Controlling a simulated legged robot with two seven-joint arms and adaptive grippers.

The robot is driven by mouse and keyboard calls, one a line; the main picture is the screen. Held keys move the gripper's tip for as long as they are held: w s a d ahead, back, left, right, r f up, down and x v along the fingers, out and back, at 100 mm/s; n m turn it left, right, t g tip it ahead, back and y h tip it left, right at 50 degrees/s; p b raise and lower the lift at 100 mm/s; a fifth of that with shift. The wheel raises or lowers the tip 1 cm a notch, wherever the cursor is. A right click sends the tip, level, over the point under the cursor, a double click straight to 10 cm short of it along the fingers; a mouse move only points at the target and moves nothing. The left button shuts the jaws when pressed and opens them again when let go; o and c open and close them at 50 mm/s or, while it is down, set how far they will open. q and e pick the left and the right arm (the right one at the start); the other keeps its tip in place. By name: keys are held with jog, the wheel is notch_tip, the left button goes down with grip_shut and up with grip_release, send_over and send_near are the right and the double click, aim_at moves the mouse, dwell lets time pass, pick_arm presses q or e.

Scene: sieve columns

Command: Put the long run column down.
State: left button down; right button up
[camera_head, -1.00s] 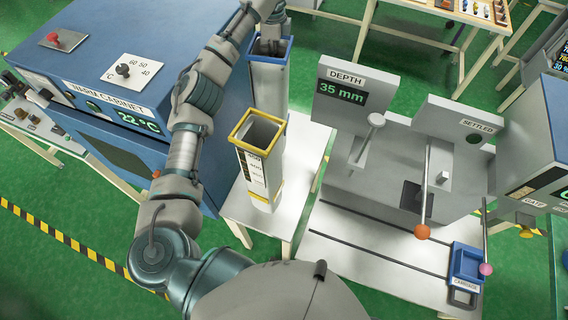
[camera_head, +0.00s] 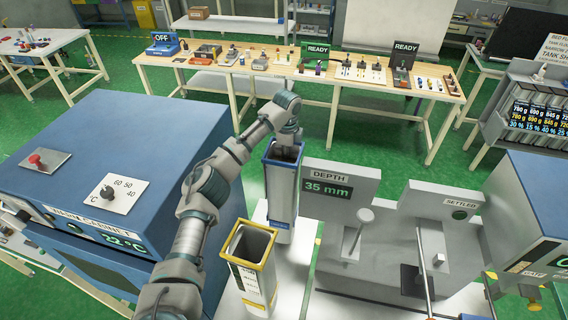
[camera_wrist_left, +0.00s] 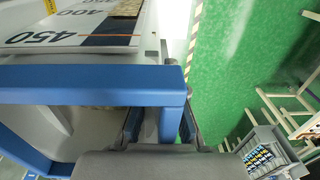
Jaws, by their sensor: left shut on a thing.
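A tall white column with a blue rim (camera_head: 282,195) stands upright near the middle of the head view. My left gripper (camera_head: 287,143) reaches it from above and is shut on its rim. In the left wrist view the blue rim (camera_wrist_left: 90,84) crosses close up, and my left gripper's fingers (camera_wrist_left: 155,122) are at its right end. Printed marks 400 and 450 show on a white face there. Whether the column's foot touches the white table (camera_head: 300,262) cannot be told. My right gripper is not in view.
A yellow-rimmed column (camera_head: 250,265) stands just in front of the held one. The blue warm cabinet (camera_head: 130,140) is at left. The grey depth and settler unit (camera_head: 390,245) is close at right. A wooden bench (camera_head: 300,70) with several items stands behind.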

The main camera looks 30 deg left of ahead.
pick_arm(q)
jog(key=f, duration=0.1)
jog(key=a+f, duration=0.2)
jog(key=shift+s+a+f+p, duration=0.25)
jog(key=shift+f+p, duration=0.1)
jog(key=shift+f, duration=0.05)
jog(key=c, duration=1.5)
grip_release()
jog(key=shift+d+f, duration=0.1)
jog(key=shift+o, duration=1.2)
jog(key=shift+d, duration=0.35)
notch_tip(320, 180, up, 11)
jog(key=shift+a+r+b, duration=0.1)
jog(key=shift+r+b, duration=0.05)
jog(key=shift+b, duration=0.65)
jog(key=shift+r, duration=0.5)
jog(key=shift+d, duration=0.25)
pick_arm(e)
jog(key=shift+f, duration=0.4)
pick_arm(q)
jog(key=shift+s+a, duration=0.1)
jog(key=shift+a, duration=0.15)
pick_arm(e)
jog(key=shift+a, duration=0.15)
